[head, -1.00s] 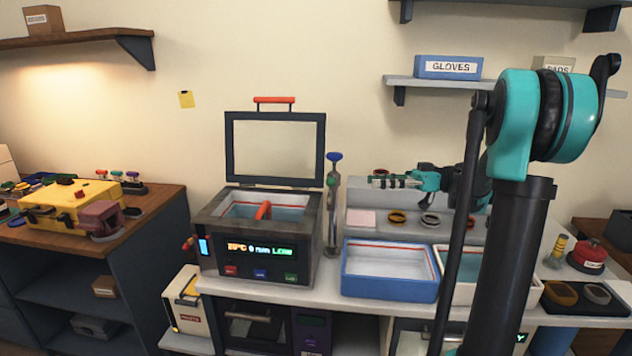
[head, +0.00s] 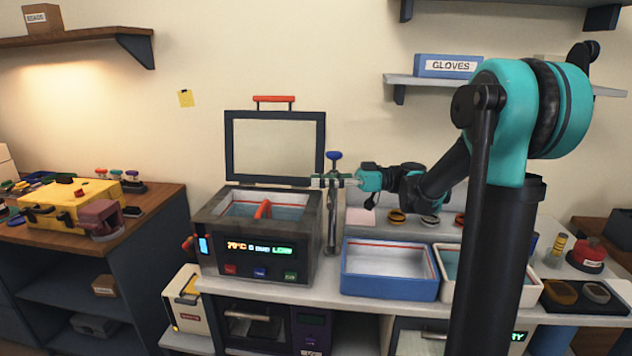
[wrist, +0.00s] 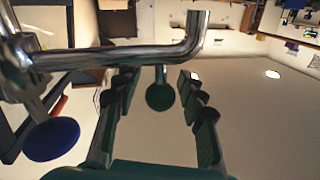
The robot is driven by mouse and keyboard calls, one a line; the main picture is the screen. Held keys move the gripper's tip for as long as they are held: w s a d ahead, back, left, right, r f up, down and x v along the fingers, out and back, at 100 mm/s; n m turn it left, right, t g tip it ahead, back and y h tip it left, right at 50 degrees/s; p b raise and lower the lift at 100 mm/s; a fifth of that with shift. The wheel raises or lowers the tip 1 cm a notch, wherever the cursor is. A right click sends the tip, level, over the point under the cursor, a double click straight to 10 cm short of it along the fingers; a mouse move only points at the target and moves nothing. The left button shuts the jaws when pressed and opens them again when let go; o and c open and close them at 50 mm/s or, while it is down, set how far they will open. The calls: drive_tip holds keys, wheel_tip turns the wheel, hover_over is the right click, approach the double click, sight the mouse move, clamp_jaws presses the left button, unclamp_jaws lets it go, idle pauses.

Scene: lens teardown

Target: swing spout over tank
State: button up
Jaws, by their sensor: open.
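The tank (head: 300,262) is a dark box with liquid inside, its framed lid (head: 229,150) standing up behind it. The chrome tap post (head: 332,232) with a blue knob (head: 334,155) stands upright at the tank's right side. In the wrist view, the chrome spout (wrist: 120,57) runs crosswise just past my fingertips and bends at its right end. The blue knob (wrist: 52,139) shows lower left, and a green knob (wrist: 160,96) shows between the fingers. My gripper (head: 325,181) is open at the upper post. Whether it touches the spout is unclear.
A blue-rimmed tray (head: 390,290) and a white tray (head: 447,262) stand right of the tap. Small rings (head: 396,217) lie on a raised ledge behind them. A blue gloves box (head: 445,66) sits on the wall shelf. The wall space above the tap is clear.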

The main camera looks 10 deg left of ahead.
drive_tip(key=shift+s+a, duration=0.1)
drive_tip(key=shift+a, duration=0.7)
drive_tip(key=shift+c, duration=0.2)
clamp_jaws()
